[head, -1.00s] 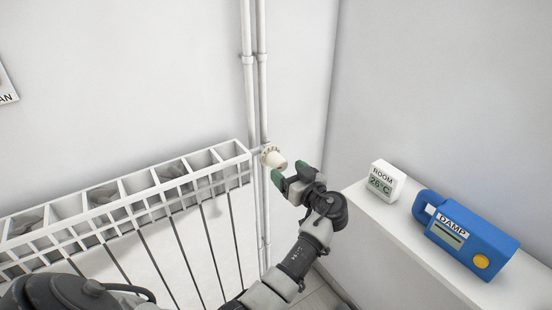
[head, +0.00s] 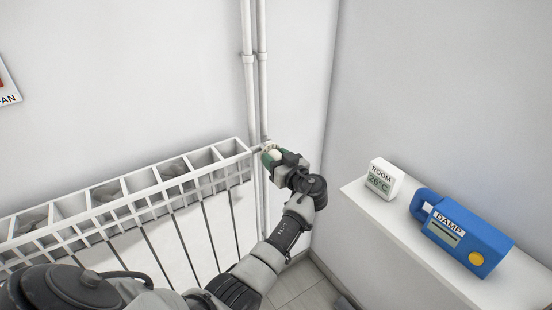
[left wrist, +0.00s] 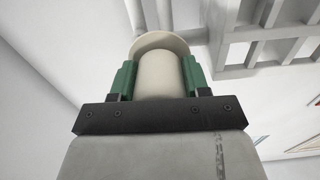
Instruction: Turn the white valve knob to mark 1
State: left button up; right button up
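The white valve knob (head: 275,153) sits at the right end of the radiator, by the pipes. It is mostly covered by my left gripper (head: 280,157) in the head view. In the left wrist view the pale knob (left wrist: 161,75) lies between the two green fingers of my left gripper (left wrist: 160,76), one on each side and both close against it. A wider pale collar (left wrist: 160,42) shows behind the knob. The marks on the knob cannot be read in either view now. My right gripper is not in view.
The white radiator (head: 120,200) runs along the wall to the left. Two vertical pipes (head: 262,90) rise behind the knob. On a white ledge (head: 400,245) at right stand a ROOM display (head: 383,180) reading about 26 °C and a blue DAMP device (head: 465,235).

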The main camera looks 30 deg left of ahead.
pick_arm(q)
jog(key=shift+c, duration=0.8)
